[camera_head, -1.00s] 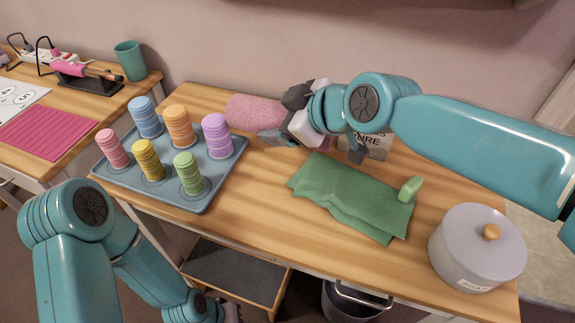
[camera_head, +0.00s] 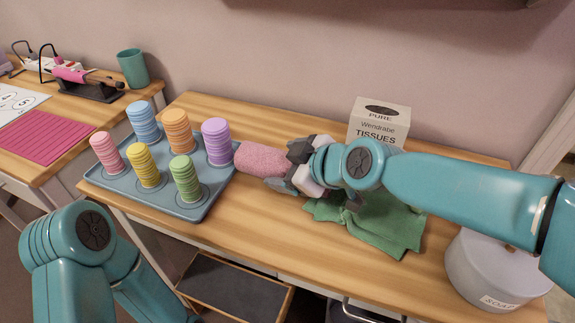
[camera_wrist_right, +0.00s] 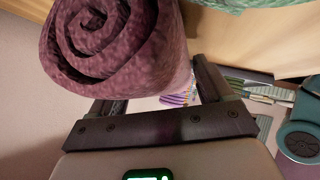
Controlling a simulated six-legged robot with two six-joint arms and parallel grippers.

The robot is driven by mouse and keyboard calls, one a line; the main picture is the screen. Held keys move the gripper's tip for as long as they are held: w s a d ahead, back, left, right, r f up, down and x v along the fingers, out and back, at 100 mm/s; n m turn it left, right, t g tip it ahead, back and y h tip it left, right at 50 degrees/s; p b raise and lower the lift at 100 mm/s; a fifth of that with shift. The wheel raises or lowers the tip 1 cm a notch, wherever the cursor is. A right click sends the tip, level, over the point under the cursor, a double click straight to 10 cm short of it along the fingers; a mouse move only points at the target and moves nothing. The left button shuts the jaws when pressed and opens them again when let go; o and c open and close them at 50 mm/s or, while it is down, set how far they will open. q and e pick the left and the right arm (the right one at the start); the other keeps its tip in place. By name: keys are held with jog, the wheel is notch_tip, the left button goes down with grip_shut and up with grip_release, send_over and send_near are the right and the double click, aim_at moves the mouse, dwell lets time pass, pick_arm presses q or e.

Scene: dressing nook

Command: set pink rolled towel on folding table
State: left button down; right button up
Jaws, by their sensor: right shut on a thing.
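The pink rolled towel (camera_head: 262,160) is in the jaws of my right gripper (camera_head: 288,166), close above or on the wooden table (camera_head: 240,235); I cannot tell whether it touches the top. Its spiral end fills the upper left of the right wrist view (camera_wrist_right: 115,40), beside the dark gripper fingers (camera_wrist_right: 160,90). The towel lies just right of the blue tray. My left arm shows at lower left, but its gripper is out of the frame. I cannot tell which table is the folding one.
The blue tray (camera_head: 135,188) holds several coloured disc stacks. A tissue box (camera_head: 378,120) stands behind my right arm; a green cloth (camera_head: 385,225) and a lidded pot (camera_head: 490,270) lie right. A second table (camera_head: 60,175) at left holds a teal cup (camera_head: 132,69). Bare wood shows at the front middle.

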jog(key=shift+s+f, duration=0.15)
jog(key=shift+f, duration=0.25)
jog(key=o, duration=1)
jog(key=shift+r, duration=0.15)
jog(key=shift+r+p, duration=0.35)
jog(key=shift+p, duration=0.05)
jog(key=p+v, duration=0.1)
jog(key=v, duration=1)
jog(key=shift+s+d+r, duration=0.15)
jog(key=shift+d, duration=0.15)
jog(key=shift+s, duration=0.1)
